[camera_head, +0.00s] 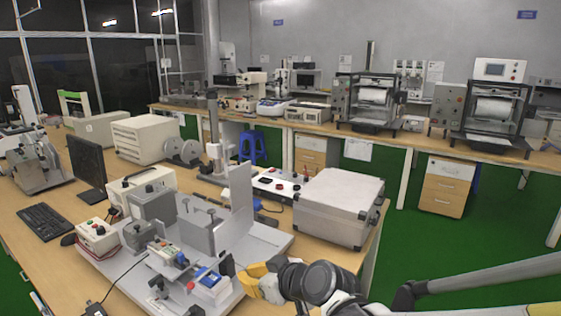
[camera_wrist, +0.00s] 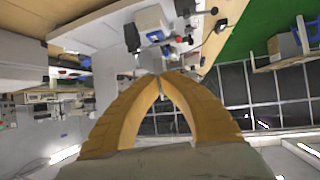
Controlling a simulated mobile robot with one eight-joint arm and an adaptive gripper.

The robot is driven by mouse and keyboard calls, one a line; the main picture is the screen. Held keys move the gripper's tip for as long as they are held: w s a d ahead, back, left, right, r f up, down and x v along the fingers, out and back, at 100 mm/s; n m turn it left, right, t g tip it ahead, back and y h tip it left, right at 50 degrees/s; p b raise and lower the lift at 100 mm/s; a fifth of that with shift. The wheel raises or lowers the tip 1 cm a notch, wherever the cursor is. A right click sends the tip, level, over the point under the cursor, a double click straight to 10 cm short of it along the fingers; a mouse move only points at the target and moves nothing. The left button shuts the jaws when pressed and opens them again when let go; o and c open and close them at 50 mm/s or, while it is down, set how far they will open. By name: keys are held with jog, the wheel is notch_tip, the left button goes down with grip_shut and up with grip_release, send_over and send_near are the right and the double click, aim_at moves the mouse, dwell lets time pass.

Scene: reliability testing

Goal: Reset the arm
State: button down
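My gripper (camera_head: 246,274) is at the lower middle of the head view, its yellow fingers pointing left. It is at the front right edge of a grey test fixture (camera_head: 262,238) on the wooden table. In the wrist view the two yellow fingers of my gripper (camera_wrist: 159,76) arch together and their tips meet. I see nothing held between them. My arm reaches in from the lower right. Whether the fingers touch the fixture cannot be told.
A silver case (camera_head: 335,208) stands on the table behind my gripper. A control box (camera_head: 97,235), a monitor (camera_head: 87,168) and a keyboard (camera_head: 45,221) are at the left. A far bench (camera_head: 270,122) holds several machines. Green floor (camera_head: 480,240) is open at the right.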

jog(key=s+d+m+h, duration=0.3)
jog(key=s+d, duration=0.2)
jog(key=d, duration=0.4)
jog(key=s+d+m+g+h, duration=0.1)
jog(key=s+d+m+h, duration=0.1)
jog(key=s+d, duration=0.4)
jog(key=s+d+m+h, duration=0.3)
jog(key=s+d, duration=0.3)
jog(key=d, duration=0.6)
jog(key=shift+s+r+m+h, duration=0.25)
jog(key=shift+r+m+h, duration=0.05)
jog(key=shift+m, duration=0.6)
